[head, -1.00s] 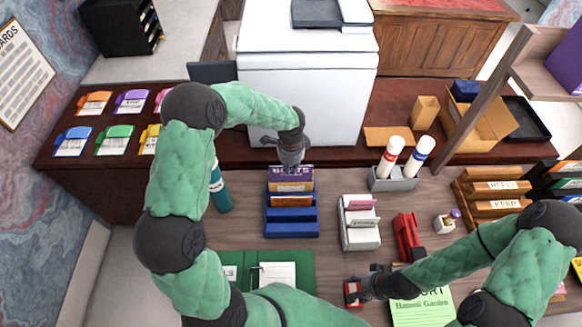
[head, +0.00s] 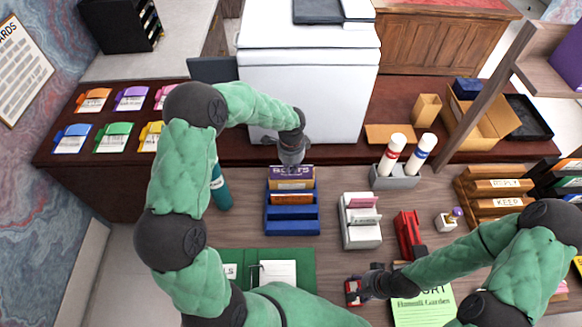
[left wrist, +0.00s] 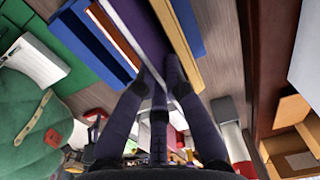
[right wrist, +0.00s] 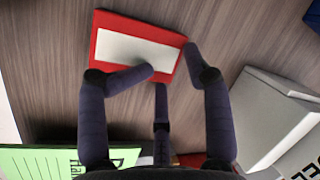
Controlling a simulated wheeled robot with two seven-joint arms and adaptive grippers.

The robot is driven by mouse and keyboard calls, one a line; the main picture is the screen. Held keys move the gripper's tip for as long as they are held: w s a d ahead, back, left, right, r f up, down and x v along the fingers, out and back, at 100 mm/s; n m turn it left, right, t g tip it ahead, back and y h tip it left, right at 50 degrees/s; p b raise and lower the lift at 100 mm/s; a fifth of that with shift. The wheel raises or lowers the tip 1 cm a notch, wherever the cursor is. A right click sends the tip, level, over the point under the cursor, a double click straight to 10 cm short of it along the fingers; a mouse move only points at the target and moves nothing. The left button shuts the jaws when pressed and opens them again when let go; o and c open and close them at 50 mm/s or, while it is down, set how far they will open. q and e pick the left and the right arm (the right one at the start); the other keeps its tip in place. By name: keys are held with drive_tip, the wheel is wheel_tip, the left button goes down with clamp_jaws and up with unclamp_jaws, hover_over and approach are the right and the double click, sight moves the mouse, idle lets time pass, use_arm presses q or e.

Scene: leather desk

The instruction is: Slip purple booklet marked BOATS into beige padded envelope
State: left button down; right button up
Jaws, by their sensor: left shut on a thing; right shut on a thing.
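The purple booklet (head: 291,169) stands upright at the back of the blue rack (head: 292,227). My left gripper (head: 292,163) is shut on its top edge. The beige envelope (head: 291,183) is in the rack, its panel in front of the booklet's lower part in the head view. In the left wrist view the purple booklet (left wrist: 138,25) lies between my fingers (left wrist: 158,85), with a beige strip alongside. How deep the booklet sits is hidden. My right gripper (head: 362,290) is shut on a red, white-labelled block (right wrist: 135,50) low on the desk.
A brown-orange item (head: 292,198) stands in a nearer slot of the rack. A teal bottle (head: 220,188) is left of it, a white card holder (head: 361,222) right. A red stapler-like object (head: 408,236) and a green folder (head: 305,262) are near the front.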

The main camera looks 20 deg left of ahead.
use_arm(q)
drive_tip(key=shift+f+b, duration=0.6)
drive_tip(key=shift+f, duration=0.4)
use_arm(e)
drive_tip(key=shift+w+f, duration=0.2)
drive_tip(key=shift+f, duration=0.6)
use_arm(q)
drive_tip(key=c, duration=1.3)
unclamp_jaws()
drive_tip(key=shift+o, duration=0.2)
drive_tip(key=shift+f, duration=0.15)
use_arm(e)
drive_tip(key=shift+f, duration=0.15)
drive_tip(key=shift+p+v, duration=0.8)
drive_tip(key=shift+v, duration=0.15)
use_arm(q)
drive_tip(key=shift+r+p, duration=1.45)
drive_tip(key=shift+r, duration=1.8)
use_arm(e)
drive_tip(key=shift+a+r, duration=0.2)
drive_tip(key=shift+r, duration=1.35)
